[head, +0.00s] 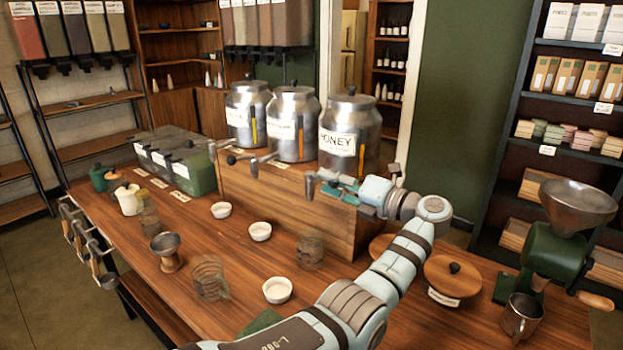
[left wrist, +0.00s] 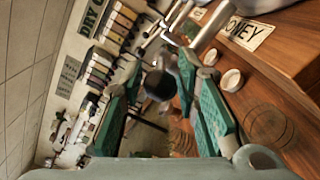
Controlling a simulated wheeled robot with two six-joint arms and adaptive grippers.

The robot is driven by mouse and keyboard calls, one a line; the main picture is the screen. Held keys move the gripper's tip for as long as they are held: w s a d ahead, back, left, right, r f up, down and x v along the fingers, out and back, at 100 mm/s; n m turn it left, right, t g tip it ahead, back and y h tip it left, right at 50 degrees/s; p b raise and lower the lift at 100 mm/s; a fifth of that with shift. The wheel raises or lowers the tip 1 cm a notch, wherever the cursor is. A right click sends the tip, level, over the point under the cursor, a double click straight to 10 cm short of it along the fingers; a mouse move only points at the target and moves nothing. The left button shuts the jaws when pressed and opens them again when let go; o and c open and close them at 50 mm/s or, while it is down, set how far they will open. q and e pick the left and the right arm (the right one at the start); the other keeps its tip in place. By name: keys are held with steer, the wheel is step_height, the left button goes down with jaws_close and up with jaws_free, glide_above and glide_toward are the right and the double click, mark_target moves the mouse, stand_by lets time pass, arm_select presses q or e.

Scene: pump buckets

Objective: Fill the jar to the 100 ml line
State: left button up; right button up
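The steel HONEY dispenser (head: 350,135) stands at the right end of a wooden stand, its tap (head: 312,185) sticking out in front. My left gripper (head: 335,184) is at this tap, and its label also shows in the left wrist view (left wrist: 249,33). In the left wrist view, the green fingers (left wrist: 160,105) are apart, with a dark round knob (left wrist: 158,85) between them; contact is not clear. A clear glass jar (head: 310,250) stands on the table in front of the stand. Another ribbed glass (head: 209,279) stands nearer. Fill levels and lines cannot be read. My right gripper is out of view.
Two more steel dispensers (head: 293,125) stand left of the honey one. Small white bowls (head: 277,290), a wooden-based funnel (head: 167,251) and a cream jug (head: 129,200) are on the table (head: 235,310). A green grinder (head: 553,250) and metal mug (head: 518,318) stand at the right.

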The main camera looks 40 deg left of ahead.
arm_select(q)
steer(key=shift+a, duration=0.65)
jaws_close()
